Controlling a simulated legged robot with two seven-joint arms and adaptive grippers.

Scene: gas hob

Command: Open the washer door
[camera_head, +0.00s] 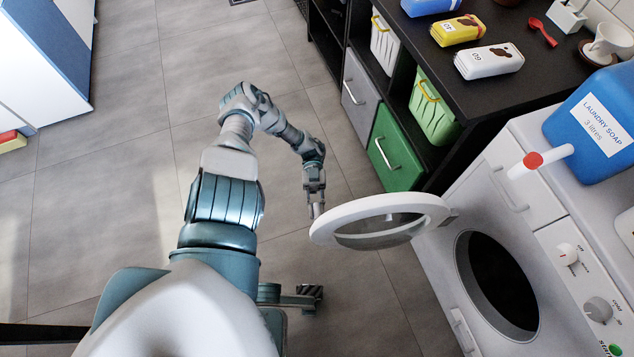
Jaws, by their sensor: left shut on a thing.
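The white round washer door (412,206) stands swung out from the washer, hinged on the side nearer the dark shelf unit. The dark round opening (497,283) of the white washer (437,255) is uncovered. My left gripper (316,210) is at the door's outer left edge, shut on the rim. The fingertips are small in the view. My right gripper is not in view.
A blue laundry soap jug (590,125) stands on the washer's top. A dark shelf unit with a green drawer (393,150) and baskets is behind the door. Packets and a cup sit on its dark counter.

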